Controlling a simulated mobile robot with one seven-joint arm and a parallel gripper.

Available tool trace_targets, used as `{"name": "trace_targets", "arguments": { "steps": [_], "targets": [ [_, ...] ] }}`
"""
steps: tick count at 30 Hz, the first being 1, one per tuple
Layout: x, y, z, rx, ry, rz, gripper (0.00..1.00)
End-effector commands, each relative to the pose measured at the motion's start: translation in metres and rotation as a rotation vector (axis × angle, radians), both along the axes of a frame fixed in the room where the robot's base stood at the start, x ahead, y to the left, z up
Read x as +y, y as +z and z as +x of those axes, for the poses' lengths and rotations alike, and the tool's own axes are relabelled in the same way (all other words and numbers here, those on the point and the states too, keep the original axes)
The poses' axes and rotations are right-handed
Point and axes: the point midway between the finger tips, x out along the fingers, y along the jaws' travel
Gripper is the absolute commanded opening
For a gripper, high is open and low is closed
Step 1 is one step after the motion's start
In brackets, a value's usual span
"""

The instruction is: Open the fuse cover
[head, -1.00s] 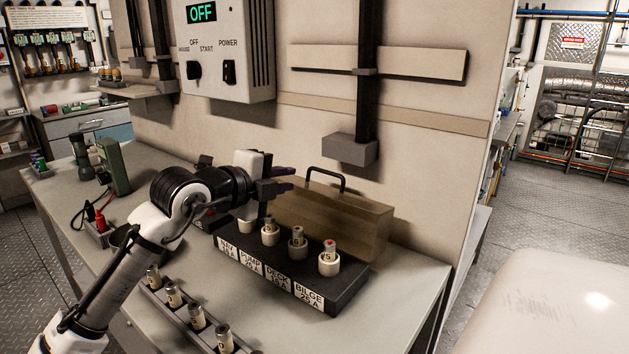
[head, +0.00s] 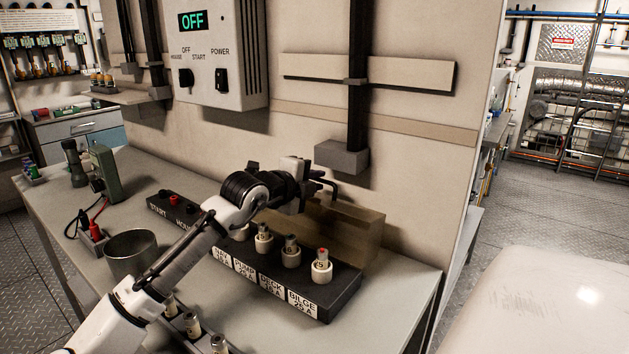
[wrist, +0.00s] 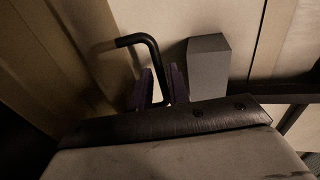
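The fuse cover (head: 352,225) is a translucent brown box with a black bar handle (head: 330,186) on top. It stands at the back of the black fuse block (head: 340,292), behind the row of fuses, which show uncovered in front of it. My gripper (head: 312,192) is at the handle, above the cover's left part. In the wrist view, the purple fingers of my gripper (wrist: 160,90) are apart, with the handle (wrist: 150,48) running down between them. A gap shows beside the bar, so the fingers do not look closed on it.
A grey box (head: 342,157) on the wall conduit is close to the right of my gripper; it also shows in the wrist view (wrist: 207,65). A metal cup (head: 133,255) and a fuse rack (head: 190,325) lie near my forearm. The bench's right front is clear.

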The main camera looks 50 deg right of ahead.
Motion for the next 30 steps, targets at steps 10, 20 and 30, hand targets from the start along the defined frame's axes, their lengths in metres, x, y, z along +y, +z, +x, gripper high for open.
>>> {"name": "trace_targets", "arguments": {
  "steps": [10,20,30],
  "targets": [
    [0.0,0.0,0.0,0.0,0.0,0.0,0.0],
    [0.005,-0.002,-0.002,0.001,-0.003,-0.046,0.0],
    [0.045,0.015,-0.005,-0.006,-0.001,-0.117,0.0]
  ]
}}
